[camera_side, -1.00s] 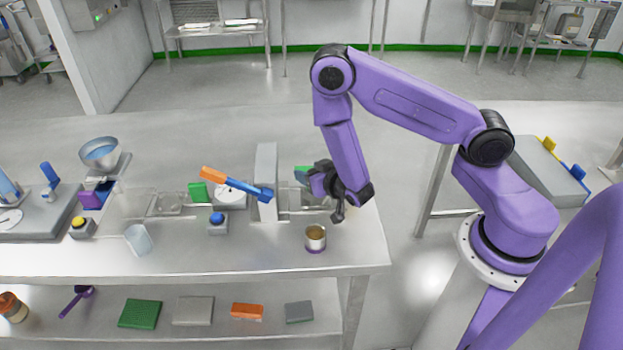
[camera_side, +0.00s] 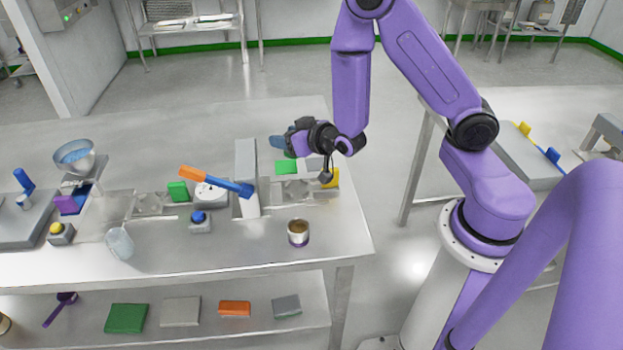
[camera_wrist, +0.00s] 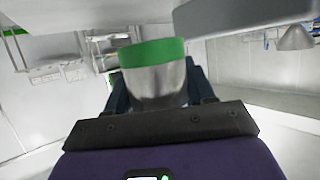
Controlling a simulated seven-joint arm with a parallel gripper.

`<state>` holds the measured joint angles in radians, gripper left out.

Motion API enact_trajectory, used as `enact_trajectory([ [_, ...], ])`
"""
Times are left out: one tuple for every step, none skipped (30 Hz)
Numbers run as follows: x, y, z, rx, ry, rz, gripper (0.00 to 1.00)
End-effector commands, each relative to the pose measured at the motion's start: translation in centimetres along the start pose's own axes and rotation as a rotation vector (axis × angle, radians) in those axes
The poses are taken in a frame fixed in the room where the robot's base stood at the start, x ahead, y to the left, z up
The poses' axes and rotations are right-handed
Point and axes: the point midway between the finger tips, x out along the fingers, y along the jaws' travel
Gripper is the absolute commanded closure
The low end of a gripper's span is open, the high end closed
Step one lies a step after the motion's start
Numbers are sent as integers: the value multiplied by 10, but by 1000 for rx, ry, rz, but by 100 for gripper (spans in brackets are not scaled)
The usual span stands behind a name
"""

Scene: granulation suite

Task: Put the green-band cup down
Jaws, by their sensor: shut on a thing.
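The green-band cup (camera_wrist: 155,84) is metallic with a green band along its upper end in the wrist view. It sits between the two dark fingers of my gripper (camera_wrist: 157,90), which are shut on it. In the side view my gripper (camera_side: 283,142) is above the back right of the table, just right of the upright grey panel. It points left, clear of the tabletop. The cup is hard to make out there. The lower part of the cup is hidden by my gripper in the wrist view.
A purple-banded cup (camera_side: 298,233) stands near the table's front right. The upright grey panel (camera_side: 246,170) and an orange-and-blue tool (camera_side: 215,182) are left of my gripper. Bare tabletop (camera_side: 250,252) shows at the front.

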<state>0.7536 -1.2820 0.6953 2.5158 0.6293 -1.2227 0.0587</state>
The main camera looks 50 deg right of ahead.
Motion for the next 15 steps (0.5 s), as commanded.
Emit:
enact_trajectory([
  [-2,0,-5,-8,5,-23,86],
  [-4,0,-8,-14,6,-37,86],
  [-6,-1,-10,-24,7,-53,86],
  [-7,-2,-12,-31,7,-65,86],
  [-8,-2,-14,-36,9,-75,86],
  [-10,-3,-15,-43,10,-86,86],
  [-10,-3,-16,-48,10,-92,86],
  [-11,-4,-16,-52,10,-97,86],
  [-11,-4,-16,-54,9,-99,86],
  [-11,-5,-16,-54,8,-98,86],
  [-10,-5,-14,-52,7,-93,86],
  [-8,-4,-12,-45,4,-83,86],
  [-7,-4,-10,-39,2,-72,86],
  [-5,-4,-7,-33,0,-58,86],
  [-3,-3,-4,-23,-3,-38,86],
])
